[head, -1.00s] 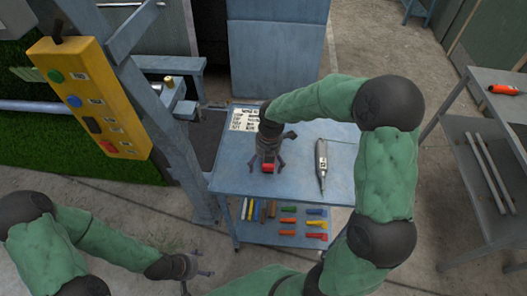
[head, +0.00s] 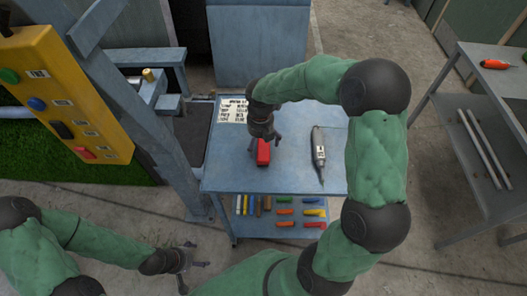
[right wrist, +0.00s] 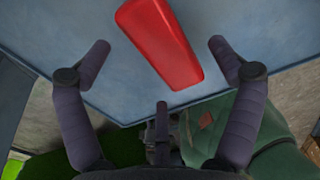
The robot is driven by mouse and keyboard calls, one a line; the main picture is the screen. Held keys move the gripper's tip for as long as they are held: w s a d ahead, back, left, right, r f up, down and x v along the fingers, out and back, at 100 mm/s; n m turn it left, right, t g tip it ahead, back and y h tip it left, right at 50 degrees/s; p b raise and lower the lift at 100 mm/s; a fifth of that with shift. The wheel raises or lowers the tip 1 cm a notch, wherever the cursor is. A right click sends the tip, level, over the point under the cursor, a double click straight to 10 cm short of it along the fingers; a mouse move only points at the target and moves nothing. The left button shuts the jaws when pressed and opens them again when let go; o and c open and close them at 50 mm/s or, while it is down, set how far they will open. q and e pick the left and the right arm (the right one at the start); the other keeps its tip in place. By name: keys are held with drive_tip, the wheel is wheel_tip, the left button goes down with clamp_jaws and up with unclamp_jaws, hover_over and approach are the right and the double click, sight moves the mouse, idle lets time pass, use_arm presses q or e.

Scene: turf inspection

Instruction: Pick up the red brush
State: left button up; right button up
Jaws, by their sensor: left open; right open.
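The red brush (head: 263,152), a red block-like piece, lies on the blue cart top (head: 225,178). In the right wrist view the red brush (right wrist: 160,42) fills the upper middle, its far end cut off by the frame edge. My right gripper (head: 264,141) is open above the brush's back end in the head view. In the right wrist view its fingers (right wrist: 158,46) stand spread on either side of the brush, apart from it. My left gripper (head: 197,256) is open and empty at the lower left, away from the cart.
A grey pen-shaped tool (head: 319,155) lies right of the brush, and a printed sheet (head: 232,111) at the back left. The cart's lower shelf holds several coloured pieces (head: 285,212). A yellow button box (head: 65,100) and post stand left. An orange-red tool (head: 495,64) lies on the right table.

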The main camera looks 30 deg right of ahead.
sight(260, 148)
wheel_tip(260, 148, down, 5)
drive_tip(key=shift+a+r+b, duration=0.1)
drive_tip(key=shift+r+b, duration=0.1)
drive_tip(key=shift+b, duration=0.55)
drive_tip(key=c, duration=1.2)
drive_tip(key=shift+o, duration=0.2)
drive_tip(key=shift+r, duration=0.15)
